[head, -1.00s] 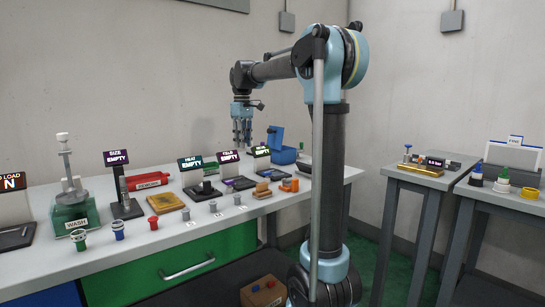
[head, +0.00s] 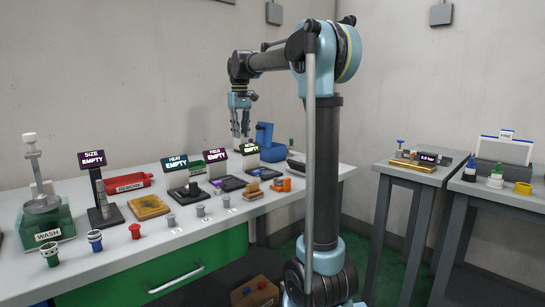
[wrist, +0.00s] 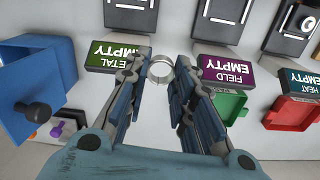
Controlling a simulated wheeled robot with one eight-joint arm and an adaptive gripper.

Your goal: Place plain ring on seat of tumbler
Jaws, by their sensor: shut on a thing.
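The plain ring (wrist: 161,81) is a pale grey metal band, between my fingertips in the wrist view. My gripper (wrist: 160,75) is shut on it and holds it above the bench, near the METAL and FIELD signs. In the head view my gripper (head: 240,122) hangs fingers down over the bench's far part, and the ring is too small to make out. No label reading tumbler shows. A blue box (head: 272,152) with a raised back stands right of my gripper; I cannot tell if it is the tumbler. In the wrist view a blue box (wrist: 40,72) with a black knob is at left.
Signs for SIZE (head: 92,159), HEAT (head: 175,162) and FIELD (head: 216,156) stand along the bench. A red tray (head: 133,182) and green WASH unit (head: 47,228) are further left. Small grey pieces line the front. Side tables (head: 420,172) stand right, across a gap.

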